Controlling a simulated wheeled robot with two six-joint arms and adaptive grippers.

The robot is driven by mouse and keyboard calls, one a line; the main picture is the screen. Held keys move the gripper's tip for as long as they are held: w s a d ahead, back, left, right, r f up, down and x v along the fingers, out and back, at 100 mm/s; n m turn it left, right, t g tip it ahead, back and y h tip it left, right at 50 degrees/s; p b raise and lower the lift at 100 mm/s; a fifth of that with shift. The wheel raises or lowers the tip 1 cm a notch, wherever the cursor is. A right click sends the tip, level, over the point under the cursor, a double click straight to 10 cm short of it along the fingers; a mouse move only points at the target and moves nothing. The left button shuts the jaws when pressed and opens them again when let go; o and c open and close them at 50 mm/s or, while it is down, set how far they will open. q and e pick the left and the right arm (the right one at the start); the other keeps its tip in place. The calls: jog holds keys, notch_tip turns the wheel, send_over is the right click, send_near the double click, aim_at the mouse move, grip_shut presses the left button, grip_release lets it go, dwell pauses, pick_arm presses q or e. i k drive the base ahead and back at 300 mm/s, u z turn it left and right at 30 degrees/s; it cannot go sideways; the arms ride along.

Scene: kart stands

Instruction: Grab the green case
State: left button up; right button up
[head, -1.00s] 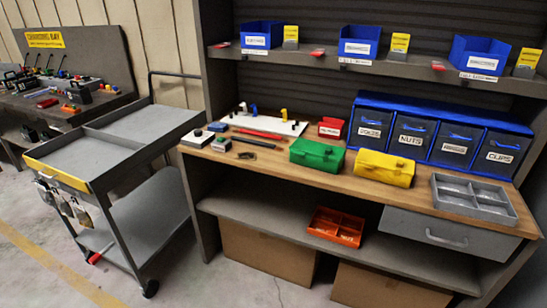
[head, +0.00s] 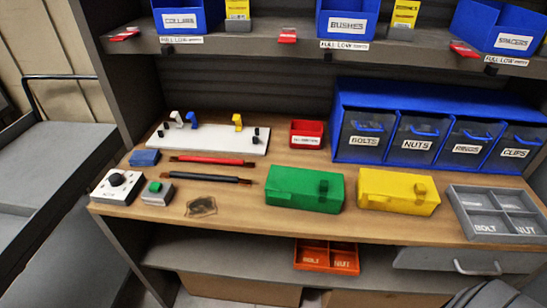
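The green case (head: 304,190) sits shut on the wooden bench top (head: 240,228), near the middle of the head view, with a latch on its front right. A yellow case (head: 397,193) of similar shape stands just to its right, with a small gap. No gripper shows in the head view, so I cannot tell where either one is.
Red and black rods (head: 210,178) and a white fixture board (head: 208,138) lie left of the green case. A red bin (head: 307,134) and blue drawers (head: 416,143) stand behind. A grey divided tray (head: 497,213) is at right. A shelf with blue bins (head: 348,20) overhangs.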

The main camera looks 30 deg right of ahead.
aim_at(296, 202)
jog(key=i, duration=0.3)
jog(key=z, duration=1.05)
